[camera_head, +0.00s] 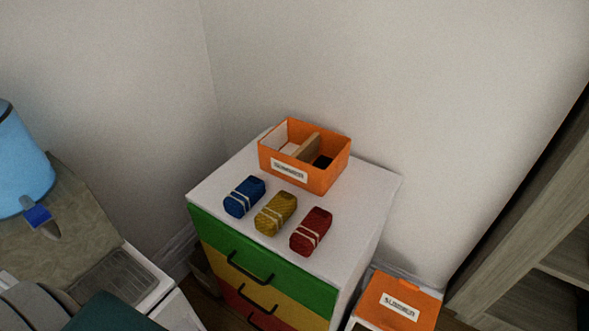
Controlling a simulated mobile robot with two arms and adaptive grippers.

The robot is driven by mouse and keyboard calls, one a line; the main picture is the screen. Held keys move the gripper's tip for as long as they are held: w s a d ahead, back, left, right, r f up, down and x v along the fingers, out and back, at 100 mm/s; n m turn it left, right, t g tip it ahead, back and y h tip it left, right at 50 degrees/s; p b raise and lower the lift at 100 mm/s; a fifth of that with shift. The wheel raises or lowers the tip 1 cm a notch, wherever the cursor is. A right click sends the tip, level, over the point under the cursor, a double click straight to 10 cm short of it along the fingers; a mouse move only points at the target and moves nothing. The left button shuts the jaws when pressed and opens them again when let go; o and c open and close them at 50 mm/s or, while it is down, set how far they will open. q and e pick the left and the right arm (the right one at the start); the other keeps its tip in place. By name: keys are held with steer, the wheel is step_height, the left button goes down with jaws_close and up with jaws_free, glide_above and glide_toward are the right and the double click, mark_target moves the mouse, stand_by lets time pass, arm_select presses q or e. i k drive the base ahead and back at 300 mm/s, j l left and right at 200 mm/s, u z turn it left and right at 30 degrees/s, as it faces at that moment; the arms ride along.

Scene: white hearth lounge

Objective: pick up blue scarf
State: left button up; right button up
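The blue scarf (245,196) is a rolled bundle with pale bands around it. It lies on the white top of a small drawer chest (225,178), near its left front edge. A yellow rolled bundle (276,214) lies to its right, and a red rolled bundle (311,232) lies further right, all in a slanting row. Neither of my grippers shows in the head view, and nothing is holding the blue scarf.
An orange divided box (329,176) with a label stands behind the bundles. The chest has green, yellow and red drawers with dark handles. An orange-topped labelled box (397,304) is at lower right. A light blue container (18,160) stands at left; wooden shelving is at right.

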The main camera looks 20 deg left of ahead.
mark_target(237, 204)
steer(key=l+u, duration=0.1)
steer(key=u, duration=1.3)
